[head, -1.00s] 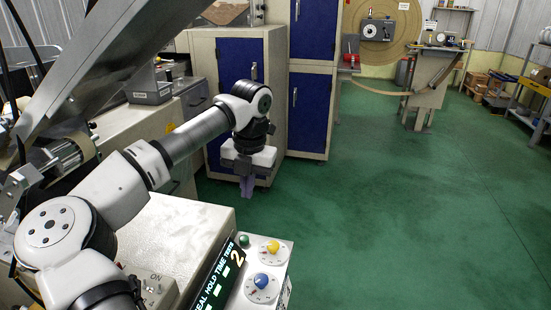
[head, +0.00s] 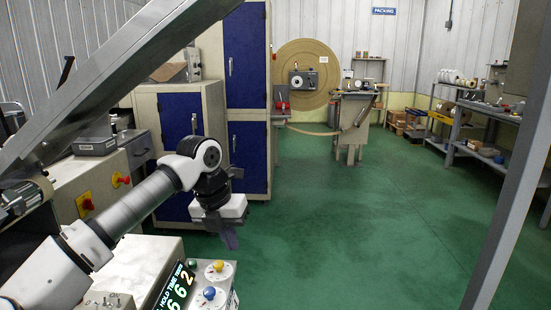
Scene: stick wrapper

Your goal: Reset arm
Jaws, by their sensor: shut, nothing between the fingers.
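My gripper (head: 230,238) hangs at the end of my arm (head: 140,205) in the head view, left of the middle. It points down over the green floor, in front of the blue cabinets. Its fingers are together and it holds nothing. Below it is the machine's control box with a lit time display (head: 175,290), a yellow knob (head: 218,266) and a blue knob (head: 209,293). The gripper is apart from the box.
Blue-doored cabinets (head: 185,115) stand behind my arm. A grey metal beam (head: 110,75) slants over the upper left. A grey post (head: 508,190) stands at the right. Shelves (head: 465,120) line the right wall. The green floor (head: 340,230) is clear in the middle.

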